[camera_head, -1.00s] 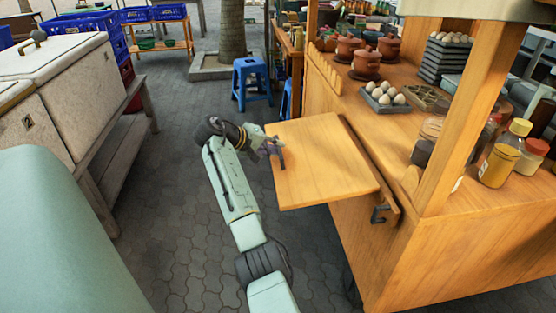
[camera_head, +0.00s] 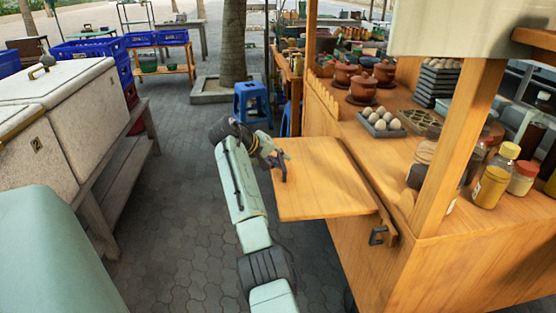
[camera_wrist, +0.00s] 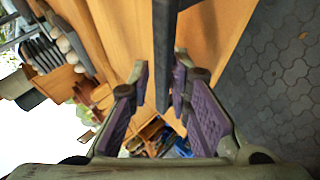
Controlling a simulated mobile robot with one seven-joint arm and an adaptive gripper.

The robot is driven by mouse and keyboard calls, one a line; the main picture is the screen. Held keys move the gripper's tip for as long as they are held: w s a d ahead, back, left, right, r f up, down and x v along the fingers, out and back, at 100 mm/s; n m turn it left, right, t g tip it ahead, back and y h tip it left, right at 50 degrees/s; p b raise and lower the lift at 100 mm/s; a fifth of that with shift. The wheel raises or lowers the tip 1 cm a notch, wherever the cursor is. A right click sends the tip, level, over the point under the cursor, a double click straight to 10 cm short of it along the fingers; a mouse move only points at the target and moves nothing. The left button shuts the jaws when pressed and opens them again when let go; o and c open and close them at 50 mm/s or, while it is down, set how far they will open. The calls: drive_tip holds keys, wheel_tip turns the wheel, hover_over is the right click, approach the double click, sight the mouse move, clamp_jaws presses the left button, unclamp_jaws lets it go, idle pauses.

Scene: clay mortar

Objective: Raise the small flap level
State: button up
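The small flap (camera_head: 325,185) is a flat wooden board sticking out from the left side of the wooden cart. It looks close to level in the head view. My gripper (camera_head: 281,163) is at its far left corner, by the outer edge. In the wrist view my gripper (camera_wrist: 168,95) has its two purple-padded fingers apart. A dark, narrow bar lies between them, perhaps the flap seen edge-on. The right pad is close to this bar and a gap shows on the left; contact cannot be told.
The wooden cart (camera_head: 375,270) carries eggs (camera_head: 381,120), clay pots (camera_head: 362,88) and jars (camera_head: 495,175). A dark bracket (camera_head: 377,235) sits below the flap's near end. A blue stool (camera_head: 251,100) stands behind. White chests (camera_head: 60,125) stand left. Paving between is clear.

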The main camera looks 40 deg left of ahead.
drive_tip(key=shift+o, duration=0.8)
drive_tip(key=shift+w+d+f, duration=0.1)
drive_tip(key=shift+w+d, duration=0.3)
drive_tip(key=shift+w, duration=0.1)
drive_tip(key=shift+o, duration=1)
drive_tip(key=shift+s, duration=0.1)
drive_tip(key=shift+s+a, duration=0.1)
drive_tip(key=shift+s+a, duration=0.1)
drive_tip(key=shift+s, duration=0.05)
drive_tip(key=v, duration=1.1)
drive_tip(key=shift+s+r, duration=0.15)
drive_tip(key=shift+r, duration=0.2)
